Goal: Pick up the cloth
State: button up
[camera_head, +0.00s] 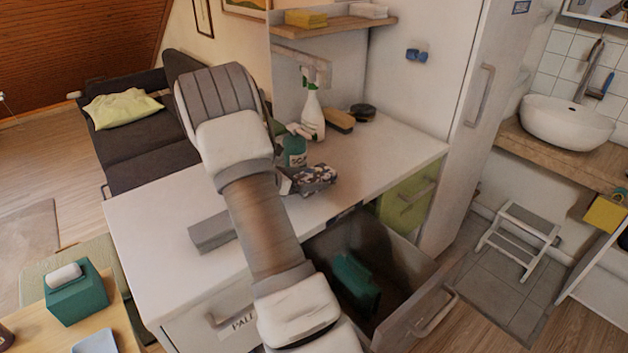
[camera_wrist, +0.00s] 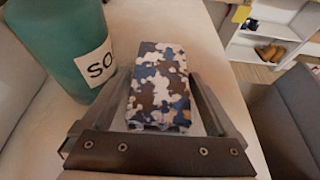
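A folded-looking block with a blue, brown and white blotched pattern (camera_wrist: 160,85), which may be the cloth, lies on the white counter. It also shows in the head view (camera_head: 316,176). In the wrist view my gripper (camera_wrist: 167,82) is open, with one finger on each side of the patterned block. A narrow gap shows on the right side; contact on the left is hard to tell. In the head view my arm hides most of the gripper.
A teal bottle (camera_wrist: 72,45) stands close left of the patterned block. A white spray bottle (camera_head: 312,112) and a brush (camera_head: 338,121) stand farther back on the counter. A grey block (camera_head: 213,232) lies nearer the front. An open drawer (camera_head: 405,318) holds a teal item.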

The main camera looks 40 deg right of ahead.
aim_at(310, 176)
jog(key=c, duration=1.1)
jog(key=shift+o, duration=0.2)
jog(key=shift+r+p, duration=0.45)
jog(key=shift+r, duration=1.5)
jog(key=s+d+r, duration=0.7)
jog(key=s+d, duration=0.1)
jog(key=shift+d+p, duration=0.2)
jog(key=shift+p, duration=0.25)
jog(key=shift+s, duration=0.1)
